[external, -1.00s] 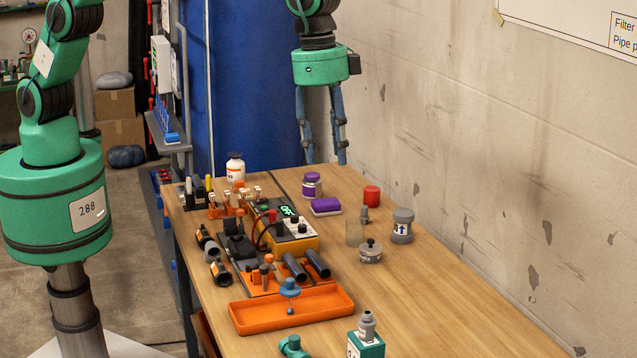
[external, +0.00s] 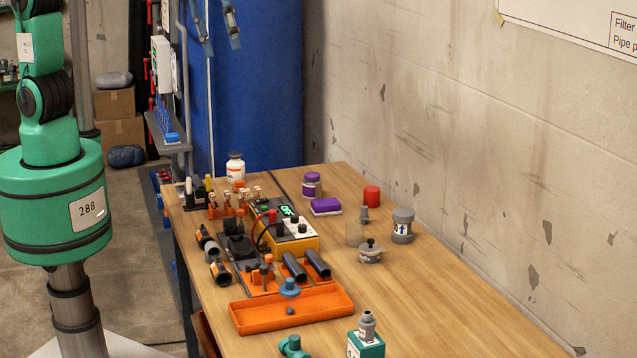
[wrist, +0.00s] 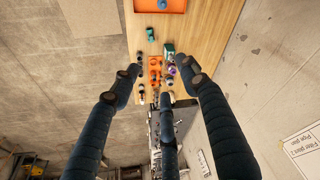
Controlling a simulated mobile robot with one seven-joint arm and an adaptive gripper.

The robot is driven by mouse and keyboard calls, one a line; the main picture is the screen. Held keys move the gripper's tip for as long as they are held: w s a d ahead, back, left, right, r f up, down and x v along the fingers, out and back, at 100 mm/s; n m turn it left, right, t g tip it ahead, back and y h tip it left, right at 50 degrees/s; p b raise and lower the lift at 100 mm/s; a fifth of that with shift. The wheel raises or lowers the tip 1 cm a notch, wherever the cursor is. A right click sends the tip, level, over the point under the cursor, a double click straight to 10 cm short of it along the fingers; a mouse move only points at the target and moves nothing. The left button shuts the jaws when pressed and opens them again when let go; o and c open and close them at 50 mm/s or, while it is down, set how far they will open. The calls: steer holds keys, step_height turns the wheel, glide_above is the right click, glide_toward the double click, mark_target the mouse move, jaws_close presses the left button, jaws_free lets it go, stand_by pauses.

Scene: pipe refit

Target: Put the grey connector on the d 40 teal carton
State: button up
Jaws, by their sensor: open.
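A teal carton (external: 371,346) stands at the front edge of the external view, cut off by the frame. A grey connector (external: 367,324) stands upright on top of it. The print on the carton is too small to read for certain. My gripper (external: 222,47) is high up at the top of the external view, in front of the blue panel and well away from the carton. Its blue fingers are spread and empty. In the wrist view the open fingers (wrist: 162,75) hang above the far-off table.
An orange tray (external: 243,322) lies left of the carton, with a teal fitting (external: 292,345) near it. A yellow meter (external: 302,246), a grey cup with an arrow (external: 403,232), a grey pot (external: 370,256) and a purple box (external: 326,206) stand farther back. The table's right side is clear.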

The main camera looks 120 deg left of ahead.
steer(key=s+a+f+t, duration=0.1)
steer(key=s, duration=1.4)
steer(key=s+a+f+t, duration=0.1)
steer(key=s+f, duration=0.1)
steer(key=s, duration=1.4)
steer(key=shift+s+a, duration=0.3)
steer(key=shift+f, duration=0.25)
step_height(320, 180, down, 10)
steer(key=b, duration=1)
